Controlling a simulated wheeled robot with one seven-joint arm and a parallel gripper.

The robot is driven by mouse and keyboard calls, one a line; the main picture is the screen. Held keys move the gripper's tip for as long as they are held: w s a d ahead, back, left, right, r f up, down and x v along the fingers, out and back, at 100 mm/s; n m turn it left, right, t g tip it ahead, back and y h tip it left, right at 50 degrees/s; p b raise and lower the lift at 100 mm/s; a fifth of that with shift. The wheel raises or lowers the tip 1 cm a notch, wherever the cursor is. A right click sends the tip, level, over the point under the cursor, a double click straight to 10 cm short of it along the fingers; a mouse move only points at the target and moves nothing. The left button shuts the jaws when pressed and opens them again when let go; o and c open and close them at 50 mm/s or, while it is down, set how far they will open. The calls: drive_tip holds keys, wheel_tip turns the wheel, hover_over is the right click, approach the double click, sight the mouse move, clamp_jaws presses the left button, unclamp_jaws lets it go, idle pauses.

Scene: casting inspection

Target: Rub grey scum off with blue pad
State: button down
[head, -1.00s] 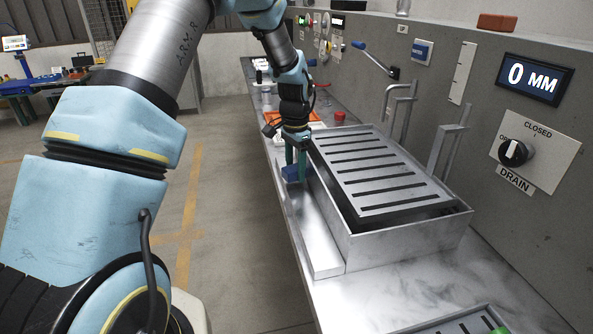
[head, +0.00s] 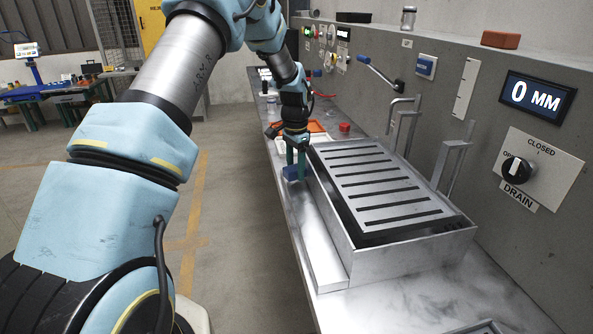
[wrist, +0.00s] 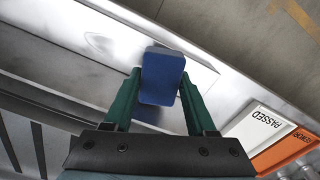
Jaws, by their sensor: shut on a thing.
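My gripper (head: 295,168) has two green fingers and is shut on the blue pad (head: 290,174). The fingers point down over the metal ledge (head: 318,240) along the left side of the slotted tank. In the wrist view the pad (wrist: 162,72) sits between the fingertips above the pale ledge, with a blurred reflection below it. I cannot tell whether it touches the surface. A faint greyish oval mark (wrist: 100,42) shows on the ledge to the left of the pad; I cannot tell for sure that it is the scum.
The tank with its slotted lid (head: 375,185) stands right of the gripper. A white PASSED tray (wrist: 257,135) and an orange tray (wrist: 290,152) lie beyond it. The drain knob (head: 516,170) and level display (head: 537,94) are on the wall. The front bench (head: 420,300) has grey smudges and free room.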

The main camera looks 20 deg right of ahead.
drive_tip(key=shift+w+d+r, duration=0.1)
drive_tip(key=shift+d+r, duration=0.2)
drive_tip(key=shift+d, duration=0.05)
drive_tip(key=shift+s+a, duration=0.15)
drive_tip(key=shift+s, duration=0.95)
drive_tip(key=shift+s+a, duration=0.1)
drive_tip(key=shift+s, duration=1)
drive_tip(key=shift+s+a+r, duration=0.1)
drive_tip(key=shift+s+a, duration=0.05)
drive_tip(key=shift+s, duration=1.05)
drive_tip(key=shift+s+a, duration=0.15)
drive_tip(key=shift+s, duration=1.1)
drive_tip(key=shift+s+a+r, duration=0.1)
drive_tip(key=shift+s+a, duration=0.05)
drive_tip(key=shift+s, duration=1.05)
wheel_tip(320, 180, up, 6)
drive_tip(key=p, duration=0.4)
drive_tip(key=shift+w+a, duration=0.1)
drive_tip(key=shift+w, duration=0.05)
drive_tip(key=shift+p, duration=0.3)
